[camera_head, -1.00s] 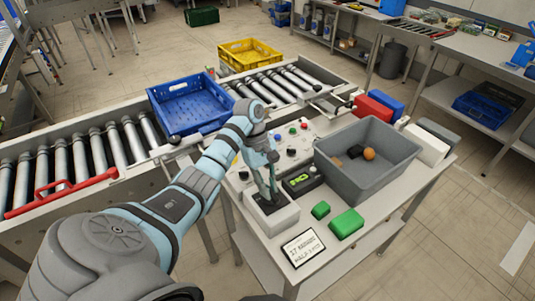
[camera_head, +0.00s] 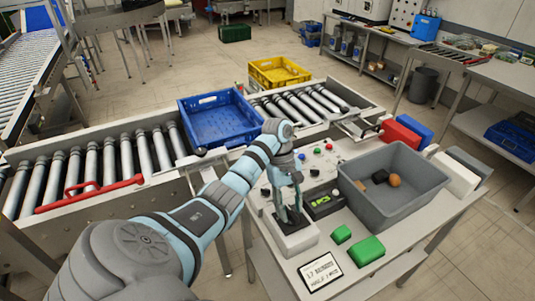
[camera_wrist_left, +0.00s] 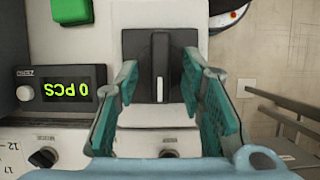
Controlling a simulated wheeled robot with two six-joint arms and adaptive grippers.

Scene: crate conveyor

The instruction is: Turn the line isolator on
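The line isolator is a white box (camera_head: 292,243) with a dark top plate at the near left corner of the control bench. In the left wrist view its black handle (camera_wrist_left: 160,68) with a pale line stands upright in the picture, on the dark plate. My left gripper (camera_head: 289,212) is right over the box, pointing down. In the left wrist view the left gripper (camera_wrist_left: 159,78) is open, with one teal-padded finger on each side of the handle and gaps between. The head view hides most of the handle behind the fingers. My right gripper is not in view.
A counter display (camera_head: 322,202) reading 0 PCS sits beside the isolator. Green blocks (camera_head: 366,250), a sign (camera_head: 320,272) and a grey bin (camera_head: 395,205) with small items share the bench. Behind, a blue crate (camera_head: 217,122) and a yellow crate (camera_head: 279,73) are at the roller conveyor (camera_head: 105,160).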

